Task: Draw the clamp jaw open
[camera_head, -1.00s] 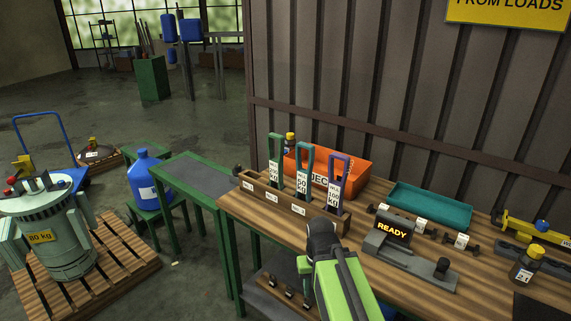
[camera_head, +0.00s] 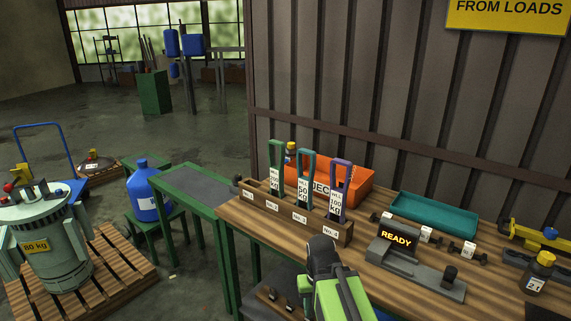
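A dark grey bench device with a lit "READY" display (camera_head: 396,238) stands on the wooden bench. A low grey bed (camera_head: 425,277) runs from it to the right, with a black upright knob (camera_head: 450,274) near its right end. I cannot tell which part of this device is the clamp jaw, or whether it is open. My arm is green, and its dark end with my gripper (camera_head: 322,252) is over the bench's front edge, left of the device and apart from it. The fingertips cannot be made out.
A wooden rack (camera_head: 295,217) holds green, teal and purple handled tags behind my gripper. An orange bin (camera_head: 350,185) and a teal tray (camera_head: 434,214) stand at the back. Small dark weights (camera_head: 468,249) lie behind the device. A yellow-capped bottle (camera_head: 537,275) stands right.

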